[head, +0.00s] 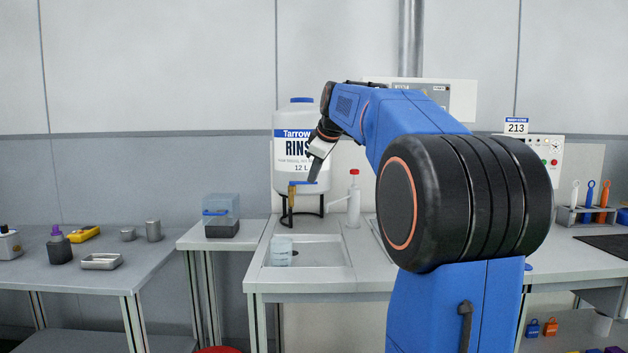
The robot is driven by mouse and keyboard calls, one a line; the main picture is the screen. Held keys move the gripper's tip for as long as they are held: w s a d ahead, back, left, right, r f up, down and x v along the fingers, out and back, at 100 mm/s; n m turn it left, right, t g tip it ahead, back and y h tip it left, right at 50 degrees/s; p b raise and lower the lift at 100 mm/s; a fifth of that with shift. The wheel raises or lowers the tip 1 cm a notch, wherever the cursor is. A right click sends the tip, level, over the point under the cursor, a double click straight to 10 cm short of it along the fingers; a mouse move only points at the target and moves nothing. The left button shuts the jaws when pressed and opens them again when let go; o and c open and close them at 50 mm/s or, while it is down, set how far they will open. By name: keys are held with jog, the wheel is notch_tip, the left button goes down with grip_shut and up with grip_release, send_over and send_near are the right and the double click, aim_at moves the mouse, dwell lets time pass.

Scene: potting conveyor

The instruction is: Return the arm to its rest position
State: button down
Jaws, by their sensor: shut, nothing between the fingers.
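My blue arm rises at the right of the head view and bends left. It ends in my gripper (313,178), which points down in front of the rinse bottle. The gripper is shut with nothing seen between its fingers. The white rinse bottle (295,128) with a blue cap stands on a dark stand at the back of the sink bench. A brass-coloured tap with a blue lever (291,200) is just below and left of my fingertips; I cannot tell whether they touch it.
A clear cup (281,250) stands in the sink tray (325,263). A red-capped wash bottle (354,197) stands right of the rinse bottle. A clear-topped box (221,213) is on the narrow table to the left. Small items lie on the left bench (70,290). Tools stand in a rack (583,215) at right.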

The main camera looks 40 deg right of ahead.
jog(key=v, duration=0.8)
jog(key=shift+d, duration=0.7)
jog(key=s+a+f+m+g, duration=0.1)
jog(key=s+a+f+m, duration=0.3)
jog(key=s+a+f, duration=1.25)
jog(key=s+a+f+m, duration=0.1)
jog(key=s+a+f, duration=0.2)
jog(key=s+f, duration=0.2)
jog(key=s+a+f+m+g, duration=0.1)
jog(key=s+a+f, duration=0.2)
jog(key=f, duration=0.8)
jog(key=s+a+f+m+y, duration=0.1)
jog(key=s+a+f, duration=0.2)
jog(key=s+f, duration=0.4)
jog(key=shift+s+a+f, duration=0.2)
jog(key=shift+s+f, duration=0.15)
jog(key=shift+f, duration=0.05)
